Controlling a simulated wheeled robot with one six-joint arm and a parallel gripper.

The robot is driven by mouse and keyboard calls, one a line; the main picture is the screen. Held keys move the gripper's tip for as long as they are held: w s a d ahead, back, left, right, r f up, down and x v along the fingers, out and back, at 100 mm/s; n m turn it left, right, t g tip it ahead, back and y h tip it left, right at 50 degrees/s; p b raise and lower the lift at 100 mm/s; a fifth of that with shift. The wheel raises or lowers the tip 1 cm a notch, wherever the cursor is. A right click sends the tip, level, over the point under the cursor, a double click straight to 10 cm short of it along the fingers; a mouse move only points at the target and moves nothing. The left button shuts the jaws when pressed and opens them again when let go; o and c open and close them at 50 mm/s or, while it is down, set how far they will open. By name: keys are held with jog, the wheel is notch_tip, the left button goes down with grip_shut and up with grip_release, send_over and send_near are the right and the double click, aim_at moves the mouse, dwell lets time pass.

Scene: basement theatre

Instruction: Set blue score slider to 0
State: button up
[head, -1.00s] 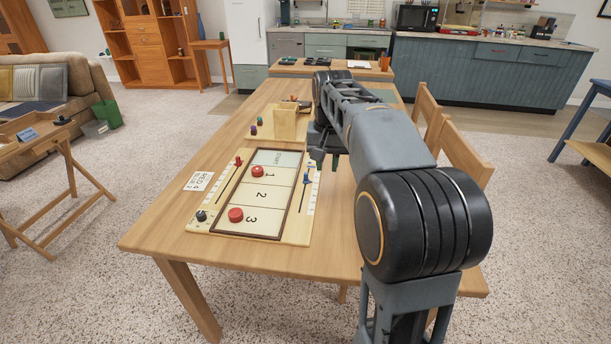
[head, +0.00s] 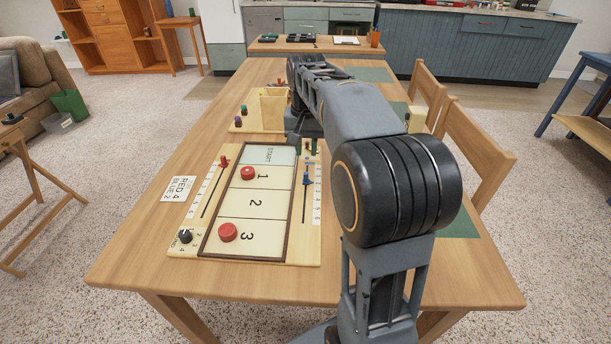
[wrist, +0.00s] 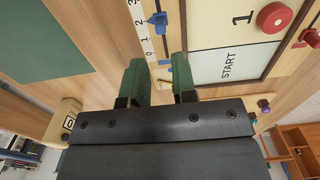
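The blue score slider (head: 307,179) stands in the slot on the right side of the wooden game board (head: 295,252), near the slot's far end. In the wrist view the blue slider (wrist: 158,19) is beside about the 2 on the white number scale (wrist: 145,42); the 0 lies nearer my fingers. My gripper (wrist: 160,76) has two green fingers, parted with a gap and nothing between them. In the head view my gripper (head: 307,147) is past the far end of the blue slot, apart from the slider, and partly hidden by my arm.
A red slider (head: 224,162) is on the board's left side. Red pucks (head: 228,232) lie on the lanes and a black knob (head: 185,236) at the near left corner. A card (head: 178,189) reads RED 4 BLUE 2. A wooden box (head: 273,108) stands behind the board.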

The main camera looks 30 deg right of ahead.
aim_at(306, 173)
notch_tip(306, 173, down, 9)
jog(key=b, duration=0.2)
jog(key=shift+r+b, duration=0.1)
jog(key=shift+b, duration=0.2)
grip_shut()
